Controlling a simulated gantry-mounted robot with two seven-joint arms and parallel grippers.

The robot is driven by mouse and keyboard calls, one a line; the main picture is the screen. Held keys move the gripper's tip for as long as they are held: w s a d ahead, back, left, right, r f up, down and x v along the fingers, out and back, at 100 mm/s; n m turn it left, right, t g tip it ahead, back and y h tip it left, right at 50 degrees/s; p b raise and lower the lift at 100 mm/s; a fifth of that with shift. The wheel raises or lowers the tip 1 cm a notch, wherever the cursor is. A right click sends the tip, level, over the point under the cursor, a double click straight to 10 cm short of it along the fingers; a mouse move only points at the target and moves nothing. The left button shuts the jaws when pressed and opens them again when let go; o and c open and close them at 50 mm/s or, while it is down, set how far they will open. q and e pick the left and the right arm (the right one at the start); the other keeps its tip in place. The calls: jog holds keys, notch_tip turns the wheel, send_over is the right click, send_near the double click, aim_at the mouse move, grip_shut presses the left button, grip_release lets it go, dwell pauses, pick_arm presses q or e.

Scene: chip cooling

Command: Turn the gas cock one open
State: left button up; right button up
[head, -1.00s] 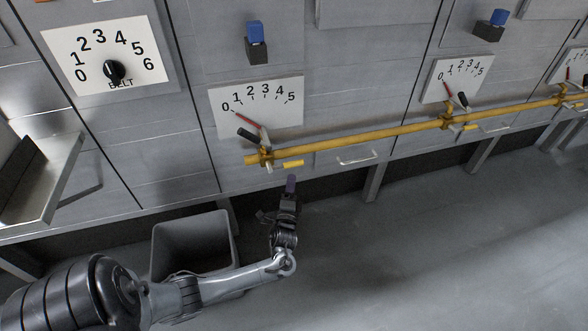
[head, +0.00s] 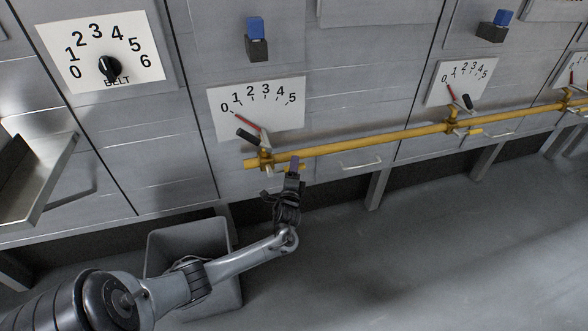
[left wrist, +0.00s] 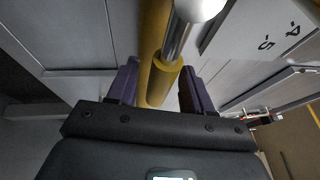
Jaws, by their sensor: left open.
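The leftmost gas cock (head: 265,157) sits on the yellow gas pipe (head: 350,141), below a white dial (head: 270,98) numbered 0 to 5. A black-gripped lever (head: 247,135) slants up left from it, and a red pointer lies near 0. A short yellow bar (head: 302,167) juts right just under the pipe, mostly hidden by my gripper. My left gripper (head: 293,166) is open at this bar. In the left wrist view, a yellow bar (left wrist: 161,82) with a silver cylinder (left wrist: 185,38) by it lies between the purple fingers (left wrist: 126,80). I cannot tell if they touch.
A grey bin (head: 185,240) stands on the floor beneath my left arm. A metal chute (head: 45,185) sticks out at the left. A drawer handle (head: 361,165) is right of my gripper, below the pipe. More cocks (head: 453,124) follow along the pipe. The right floor is clear.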

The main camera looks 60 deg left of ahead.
pick_arm(q)
grip_shut()
jog(key=shift+f+m+p, duration=0.1)
jog(key=shift+m+p, duration=0.3)
jog(key=shift+p, duration=0.35)
jog(key=f+m+p, duration=0.1)
jog(key=p, duration=0.1)
jog(key=m+h+p, duration=0.1)
jog(key=p, duration=0.2)
jog(key=shift+s+a+f+m+g, duration=0.1)
jog(key=shift+s+f+m+g, duration=0.2)
jog(key=shift+f+m, duration=0.1)
jog(key=s+a+f+m+g+h+p, duration=0.2)
jog(key=s+f+m+g+p, duration=0.3)
jog(key=m+p, duration=0.6)
jog(key=shift+s+f+g+p, duration=0.4)
jog(key=shift+s+f+p, duration=0.3)
jog(key=shift+s, duration=0.7)
jog(key=shift+a+f+h, duration=0.1)
jog(key=shift+h, duration=0.2)
